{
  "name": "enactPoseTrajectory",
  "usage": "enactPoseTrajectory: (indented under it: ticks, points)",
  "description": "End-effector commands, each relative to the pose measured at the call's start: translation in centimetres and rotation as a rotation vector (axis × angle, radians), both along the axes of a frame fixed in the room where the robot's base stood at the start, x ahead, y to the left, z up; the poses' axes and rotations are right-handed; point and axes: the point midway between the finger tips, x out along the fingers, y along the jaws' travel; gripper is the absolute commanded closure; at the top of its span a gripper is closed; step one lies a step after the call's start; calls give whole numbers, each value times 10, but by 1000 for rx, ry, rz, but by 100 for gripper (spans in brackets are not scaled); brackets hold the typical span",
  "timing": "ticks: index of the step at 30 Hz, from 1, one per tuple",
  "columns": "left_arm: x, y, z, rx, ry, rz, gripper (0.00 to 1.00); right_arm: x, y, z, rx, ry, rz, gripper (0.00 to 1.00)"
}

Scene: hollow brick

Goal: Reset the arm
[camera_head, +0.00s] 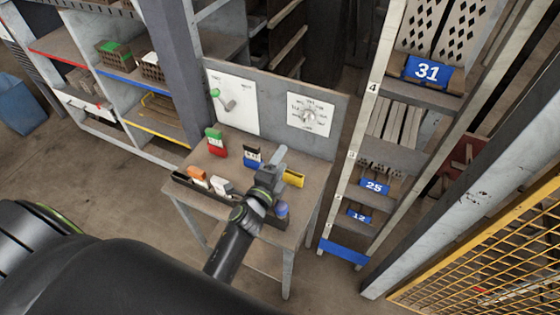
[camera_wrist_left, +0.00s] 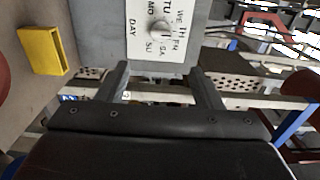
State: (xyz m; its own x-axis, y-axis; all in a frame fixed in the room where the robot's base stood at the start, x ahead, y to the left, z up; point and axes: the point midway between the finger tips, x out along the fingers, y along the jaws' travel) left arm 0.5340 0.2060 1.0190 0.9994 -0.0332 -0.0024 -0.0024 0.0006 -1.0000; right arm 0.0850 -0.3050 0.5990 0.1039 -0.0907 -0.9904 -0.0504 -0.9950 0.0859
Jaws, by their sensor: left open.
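My left arm reaches over a small table (camera_head: 232,155) in the head view. Its gripper (camera_head: 277,157) is above the table's right part, in front of the upright panel (camera_head: 275,92). In the left wrist view the two fingers (camera_wrist_left: 163,85) stand apart with nothing between them. The dial (camera_wrist_left: 157,28) with day letters lies beyond the fingertips there. A yellow hollow block (camera_wrist_left: 42,50) is at the left of that view, apart from the fingers; it also shows on the table in the head view (camera_head: 294,178). My right gripper is not in view.
The panel carries a green-tipped lever (camera_head: 222,100) and a dial (camera_head: 308,116). A red and green block (camera_head: 216,142) and a dark blue and white block (camera_head: 252,156) stand on the table. A dark tray (camera_head: 186,181) holds several small items. A numbered rack (camera_head: 375,130) stands right.

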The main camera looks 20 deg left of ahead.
Motion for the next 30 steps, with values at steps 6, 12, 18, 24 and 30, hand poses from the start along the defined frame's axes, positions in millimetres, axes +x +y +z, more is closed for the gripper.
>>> enactPoseTrajectory:
  ticks: [6,12,18,24,30]
  points:
    - [0,0,0,-1,0,0,40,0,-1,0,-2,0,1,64]
    - [0,0,0,-1,0,0,40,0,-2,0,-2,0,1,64]
    - [-6,14,0,-48,24,51,40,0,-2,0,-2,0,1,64]
    - [-37,69,-3,-267,127,264,40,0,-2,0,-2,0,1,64]
    - [-90,115,-12,-568,266,508,40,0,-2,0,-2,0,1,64]
